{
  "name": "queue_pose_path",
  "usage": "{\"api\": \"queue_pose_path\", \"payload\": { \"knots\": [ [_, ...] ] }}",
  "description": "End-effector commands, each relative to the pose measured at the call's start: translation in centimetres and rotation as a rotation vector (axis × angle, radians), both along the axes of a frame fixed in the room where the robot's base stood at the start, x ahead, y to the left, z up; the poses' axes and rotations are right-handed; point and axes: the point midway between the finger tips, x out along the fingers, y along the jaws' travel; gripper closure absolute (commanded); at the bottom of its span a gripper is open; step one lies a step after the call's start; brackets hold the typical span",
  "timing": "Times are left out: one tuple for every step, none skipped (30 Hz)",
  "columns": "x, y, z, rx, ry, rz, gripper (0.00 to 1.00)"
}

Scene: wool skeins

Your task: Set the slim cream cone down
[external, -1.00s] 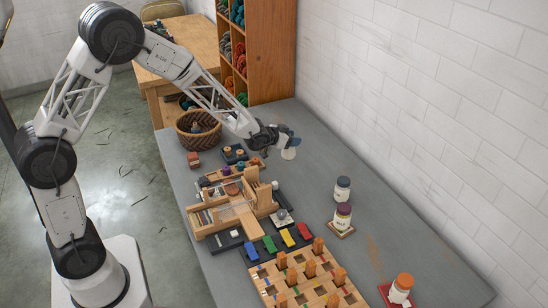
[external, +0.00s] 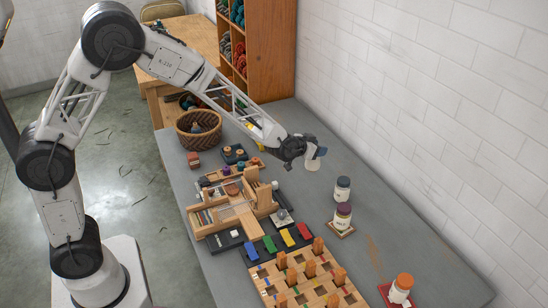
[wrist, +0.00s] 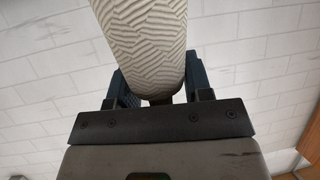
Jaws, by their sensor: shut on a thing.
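The slim cream cone (wrist: 147,40) fills the top middle of the wrist view, its ridged cream surface between the two dark fingers. My gripper (wrist: 160,88) is shut on it. In the external view my gripper (external: 317,153) is at the far part of the grey table, to the right of the wooden organizer. The cream cone (external: 312,164) shows there as a small pale shape just below the fingers. I cannot tell whether its lower end touches the table.
A wooden organizer (external: 232,210), a pegboard (external: 300,285) and a woven basket (external: 199,130) are also on the table. The white brick wall (external: 440,110) runs along the right.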

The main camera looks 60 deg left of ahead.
Motion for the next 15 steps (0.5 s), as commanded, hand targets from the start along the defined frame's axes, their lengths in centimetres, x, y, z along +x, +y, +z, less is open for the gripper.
{"api": "queue_pose_path", "payload": {
  "knots": [
    [0.0, 0.0, 0.0, 0.000, 0.000, 0.000, 0.81],
    [0.0, 0.0, 0.0, 0.000, 0.000, 0.000, 0.81],
    [0.0, 0.0, 0.0, 0.000, 0.000, 0.000, 0.81],
    [0.0, 0.0, 0.0, 0.000, 0.000, 0.000, 0.81],
    [0.0, 0.0, 0.0, 0.000, 0.000, 0.000, 0.81],
    [0.0, 0.0, -0.1, 0.000, 0.000, 0.000, 0.81],
    [0.0, 0.0, -0.2, 0.000, 0.000, 0.000, 0.81],
    [0.0, 0.0, -0.3, 0.000, 0.001, 0.000, 0.81],
    [0.0, 0.0, -0.5, 0.001, 0.001, 0.000, 0.81],
    [0.0, 0.0, -0.8, 0.001, 0.002, 0.000, 0.81],
    [0.0, 0.0, -1.1, 0.000, 0.003, 0.000, 0.81],
    [0.0, 0.0, -1.6, 0.001, 0.003, -0.001, 0.81],
    [0.0, 0.0, -2.0, 0.001, 0.003, -0.001, 0.81],
    [0.0, 0.0, -2.4, 0.001, 0.003, -0.001, 0.81],
    [0.0, 0.0, -2.9, 0.001, 0.003, -0.001, 0.81]
  ]
}}
